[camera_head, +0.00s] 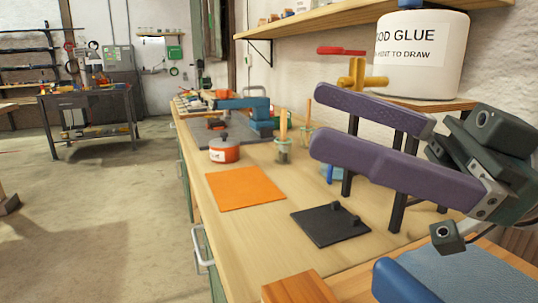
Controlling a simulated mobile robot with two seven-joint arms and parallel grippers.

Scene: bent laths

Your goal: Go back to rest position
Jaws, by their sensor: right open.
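My right gripper (318,115) reaches in from the right edge, with a dark grey-green body and two long purple fingers. The fingers are apart, and nothing shows held between them. They point left above the workbench (284,222). Dark upright posts (397,211) show below and between the fingers; what they stand on is partly hidden. No bent lath can be made out clearly. My left gripper is out of view.
An orange sheet (245,188), a black plate with knobs (330,225) and a red-orange pot (224,151) are on the bench. A white glue tub (421,65) stands on a ledge behind the gripper. A shelf (340,22) hangs above. The floor at left (110,220) is clear.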

